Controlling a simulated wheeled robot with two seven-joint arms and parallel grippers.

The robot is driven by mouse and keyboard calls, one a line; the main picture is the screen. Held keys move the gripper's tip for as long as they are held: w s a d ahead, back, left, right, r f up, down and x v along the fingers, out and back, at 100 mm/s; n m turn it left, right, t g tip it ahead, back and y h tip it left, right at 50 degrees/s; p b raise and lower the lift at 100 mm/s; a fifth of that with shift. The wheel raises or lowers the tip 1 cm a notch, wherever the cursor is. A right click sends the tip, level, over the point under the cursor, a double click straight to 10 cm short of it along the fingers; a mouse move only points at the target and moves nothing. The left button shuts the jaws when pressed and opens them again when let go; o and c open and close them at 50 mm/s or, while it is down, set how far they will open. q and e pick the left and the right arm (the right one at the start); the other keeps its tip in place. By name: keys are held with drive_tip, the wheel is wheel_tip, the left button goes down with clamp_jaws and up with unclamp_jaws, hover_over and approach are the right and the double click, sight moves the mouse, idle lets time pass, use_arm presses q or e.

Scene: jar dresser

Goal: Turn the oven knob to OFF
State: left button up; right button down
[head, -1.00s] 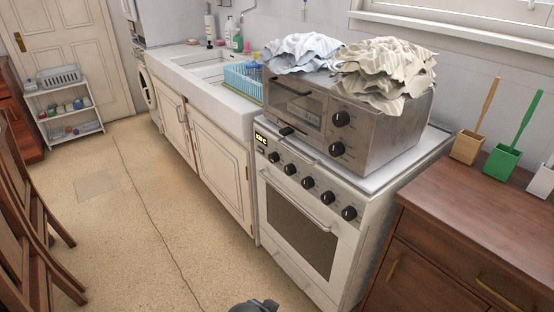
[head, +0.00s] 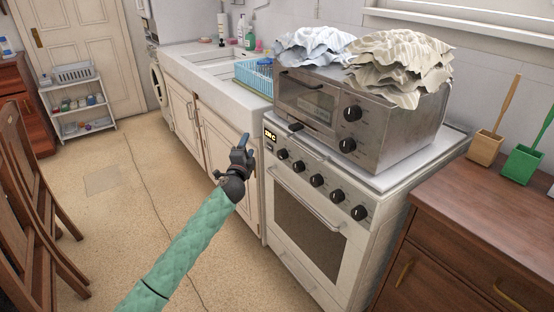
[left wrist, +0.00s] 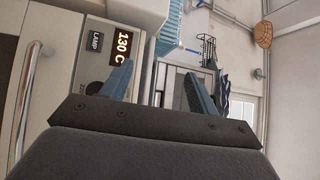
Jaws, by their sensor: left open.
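The white oven (head: 312,224) stands right of centre in the head view, with a row of several black knobs (head: 316,181) along its front panel. A lit display (head: 271,136) sits at the panel's left end; in the left wrist view the display (left wrist: 122,47) reads 130 C. A metal toaster oven (head: 318,107) on top has two black knobs, an upper one (head: 352,114) and a lower one (head: 347,146). Knob settings are too small to read. My left gripper (head: 233,156) is open and empty, left of the panel and apart from the knobs. My right gripper is out of view.
Crumpled cloths (head: 402,66) lie on the toaster oven. A wooden cabinet (head: 466,225) stands right of the oven, and a sink counter (head: 212,78) lies to its left. Wooden chairs (head: 30,190) are at far left. The floor between is clear.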

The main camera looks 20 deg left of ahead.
use_arm(q)
drive_tip(key=w+r+m+t+h, duration=0.1)
drive_tip(key=w+r+m+h, duration=0.2)
drive_tip(key=m, duration=0.5)
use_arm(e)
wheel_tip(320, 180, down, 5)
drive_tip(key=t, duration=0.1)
use_arm(q)
drive_tip(key=m+g+h, duration=0.7)
drive_tip(key=m+h, duration=0.4)
drive_tip(key=m, duration=0.7)
approach(279, 155)
drive_tip(key=x, duration=0.2)
drive_tip(key=shift+p+x, duration=0.35)
drive_tip(key=shift+x, duration=3.2)
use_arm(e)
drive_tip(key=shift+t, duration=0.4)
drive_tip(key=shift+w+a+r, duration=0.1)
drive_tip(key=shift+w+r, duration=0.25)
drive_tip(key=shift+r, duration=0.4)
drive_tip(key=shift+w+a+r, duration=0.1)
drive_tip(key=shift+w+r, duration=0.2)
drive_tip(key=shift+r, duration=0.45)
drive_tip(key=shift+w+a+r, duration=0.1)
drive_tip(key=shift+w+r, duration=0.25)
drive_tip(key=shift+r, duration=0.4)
use_arm(q)
drive_tip(key=shift+c, duration=0.2)
